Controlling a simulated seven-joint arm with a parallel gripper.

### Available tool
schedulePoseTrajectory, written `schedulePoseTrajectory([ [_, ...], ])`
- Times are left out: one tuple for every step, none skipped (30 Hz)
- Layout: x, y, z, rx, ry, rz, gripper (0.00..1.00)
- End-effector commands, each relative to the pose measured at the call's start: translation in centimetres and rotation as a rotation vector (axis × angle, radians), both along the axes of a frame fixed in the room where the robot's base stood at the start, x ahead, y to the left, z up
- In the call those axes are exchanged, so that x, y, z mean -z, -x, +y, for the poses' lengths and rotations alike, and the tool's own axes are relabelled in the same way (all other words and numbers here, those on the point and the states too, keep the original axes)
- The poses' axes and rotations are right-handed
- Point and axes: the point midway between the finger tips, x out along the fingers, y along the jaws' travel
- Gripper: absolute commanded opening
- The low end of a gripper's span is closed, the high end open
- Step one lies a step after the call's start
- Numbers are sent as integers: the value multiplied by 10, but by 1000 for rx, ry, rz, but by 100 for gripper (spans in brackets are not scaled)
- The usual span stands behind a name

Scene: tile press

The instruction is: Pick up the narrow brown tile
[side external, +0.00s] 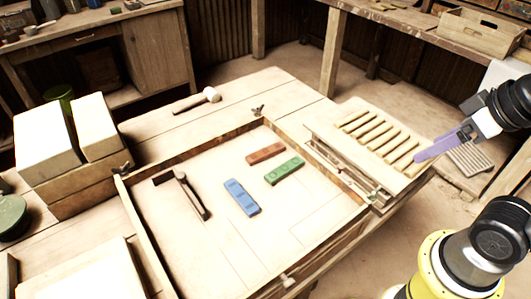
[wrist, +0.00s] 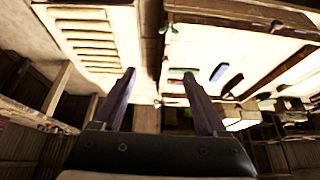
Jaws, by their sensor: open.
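A reddish-brown tile (side external: 266,153) lies flat in the wood-framed tray (side external: 310,220), toward its far side. A green tile (side external: 284,171) lies just in front and to the right of it, and a blue tile (side external: 241,197) lies nearer. My gripper (side external: 418,156) is up at the right, beyond the slatted rack, well apart from the tiles. In the wrist view my gripper (wrist: 159,74) has its two purple fingers spread, with nothing between them.
A rack of pale strips (side external: 383,138) stands at the tray's right end; it also shows in the wrist view (wrist: 88,42). A dark tool (side external: 192,195) lies in the tray's left part. A mallet (side external: 197,99) lies behind the tray. Pale blocks (side external: 45,142) stand left.

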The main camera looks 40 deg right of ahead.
Motion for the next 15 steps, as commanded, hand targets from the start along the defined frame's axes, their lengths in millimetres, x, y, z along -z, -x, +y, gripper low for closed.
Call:
schedulePoseTrajectory([
  [0,0,0,22,-12,1,75],
  [0,1,0,44,-24,4,75],
  [1,2,0,85,-45,10,75],
  [1,3,0,122,-64,15,75],
  [-3,2,0,164,-87,13,75],
  [-11,-1,0,227,-121,1,75],
  [-18,-4,0,277,-150,-10,75],
  [-26,-7,0,330,-180,-15,75],
  [-37,-14,0,401,-220,-19,75],
  [-44,-20,0,453,-249,-16,75],
  [-52,-27,1,505,-278,-14,75],
  [-62,-38,2,577,-317,-7,75],
  [-70,-47,3,631,-346,-1,75],
  [-77,-57,4,687,-374,7,75],
  [-86,-71,5,763,-410,21,75],
])
